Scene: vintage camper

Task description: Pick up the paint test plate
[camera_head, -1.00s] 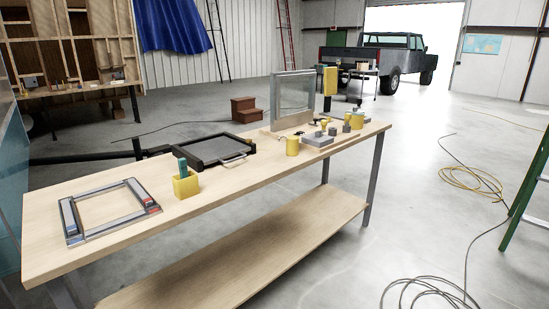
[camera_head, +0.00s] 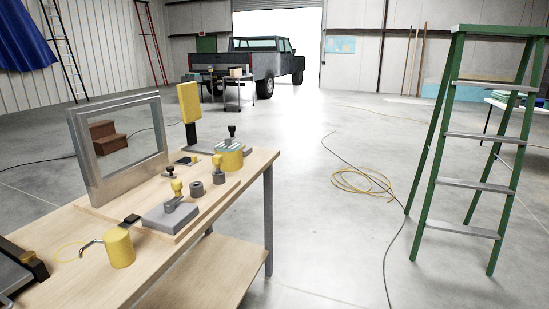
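No object here can be told for sure as the paint test plate. A flat grey block (camera_head: 170,216) with a dark-and-grey fitting on top lies on a thin wooden board (camera_head: 208,212) on the workbench. A small dark flat piece with a pale top (camera_head: 186,161) lies farther back on the bench. A yellow cylinder with a pale striped top (camera_head: 229,158) stands at the bench's far end.
The workbench (camera_head: 225,250) fills the lower left, with a framed window (camera_head: 120,145), yellow paddle (camera_head: 189,103) and yellow cup (camera_head: 119,248). A green stepladder (camera_head: 480,140) stands right.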

